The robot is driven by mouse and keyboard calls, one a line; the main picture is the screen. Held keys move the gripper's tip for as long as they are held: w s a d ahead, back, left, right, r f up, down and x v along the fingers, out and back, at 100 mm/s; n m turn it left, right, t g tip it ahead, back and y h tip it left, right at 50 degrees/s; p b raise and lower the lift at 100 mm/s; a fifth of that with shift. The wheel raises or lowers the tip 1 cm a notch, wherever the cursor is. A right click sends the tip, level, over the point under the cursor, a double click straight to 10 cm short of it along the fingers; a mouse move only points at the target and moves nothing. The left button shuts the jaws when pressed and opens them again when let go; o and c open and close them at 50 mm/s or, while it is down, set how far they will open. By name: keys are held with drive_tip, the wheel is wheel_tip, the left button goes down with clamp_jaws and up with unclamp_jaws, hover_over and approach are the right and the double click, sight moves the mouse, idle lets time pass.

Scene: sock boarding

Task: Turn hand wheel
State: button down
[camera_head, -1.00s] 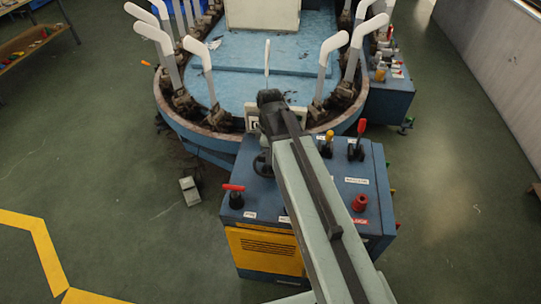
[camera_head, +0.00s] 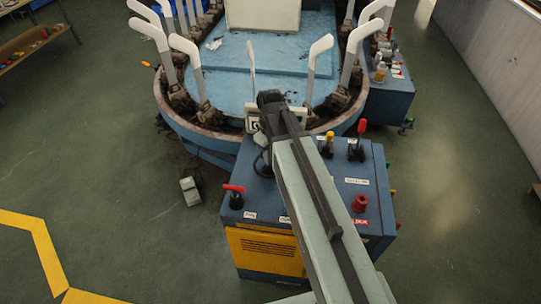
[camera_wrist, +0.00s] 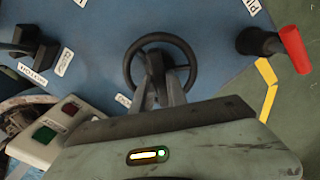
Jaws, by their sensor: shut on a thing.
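The black hand wheel (camera_wrist: 188,48) lies on the blue top of the control cabinet (camera_wrist: 215,25) in the wrist view. My gripper (camera_wrist: 160,92) is at the wheel's near side, its two fingers shut on the wheel around its hub and spoke area. The exact contact is partly hidden by the fingers. In the head view my arm covers most of the hand wheel (camera_head: 262,165), and only its dark left edge shows. My fingertips are hidden there.
A red-handled lever (camera_head: 234,196) stands left of the wheel, with yellow (camera_head: 328,143) and red (camera_head: 359,140) levers at the back and a red button (camera_head: 360,203) at right. A box with green and red buttons (camera_wrist: 62,120) is close to my gripper. The oval machine (camera_head: 215,130) carries several white leg forms.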

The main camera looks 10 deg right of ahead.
drive_tip(key=m, duration=0.4)
drive_tip(key=shift+m, duration=0.4)
drive_tip(key=shift+s, duration=0.1)
idle(0.3)
drive_tip(key=c, duration=1.3)
unclamp_jaws()
wheel_tip(320, 180, up, 8)
drive_tip(key=p, duration=0.8)
drive_tip(key=shift+f, duration=0.1)
